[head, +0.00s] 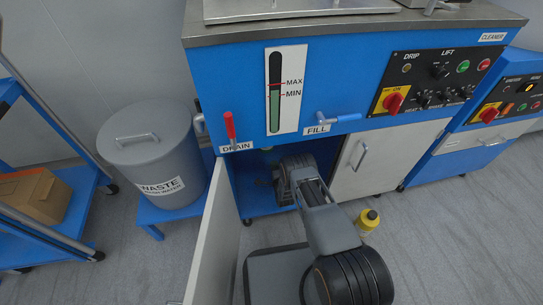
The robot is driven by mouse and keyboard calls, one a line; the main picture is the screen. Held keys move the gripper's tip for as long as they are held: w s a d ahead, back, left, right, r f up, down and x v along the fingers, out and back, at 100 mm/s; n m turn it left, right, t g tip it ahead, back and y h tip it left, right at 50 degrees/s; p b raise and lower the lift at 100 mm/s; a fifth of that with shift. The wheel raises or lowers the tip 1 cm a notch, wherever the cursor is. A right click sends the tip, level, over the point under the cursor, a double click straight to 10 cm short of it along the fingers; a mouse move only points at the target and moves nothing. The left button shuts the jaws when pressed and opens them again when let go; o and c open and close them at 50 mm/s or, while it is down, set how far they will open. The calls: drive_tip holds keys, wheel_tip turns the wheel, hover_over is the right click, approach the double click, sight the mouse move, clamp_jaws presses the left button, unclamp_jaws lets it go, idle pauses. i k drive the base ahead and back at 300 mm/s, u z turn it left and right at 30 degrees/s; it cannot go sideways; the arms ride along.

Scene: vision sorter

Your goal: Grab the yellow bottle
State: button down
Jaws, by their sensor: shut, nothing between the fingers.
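The yellow bottle (367,220) stands on the grey floor just right of my arm, in front of the closed grey cabinet door. It has a dark cap, and my arm covers part of its lower left side. My arm reaches forward toward the open cabinet under the blue machine. Its far end is dark and lies at the cabinet opening, left of the bottle and apart from it. The fingers of my gripper do not show, so their opening cannot be seen.
The blue cleaner machine (345,70) spans the back. Its open door (212,245) stands left of my arm. A grey waste bin (155,160) on a blue stand and a blue cart with a cardboard box (36,194) are at left. Floor at right is clear.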

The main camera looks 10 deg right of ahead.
sight(365, 222)
drive_tip(key=k, duration=1)
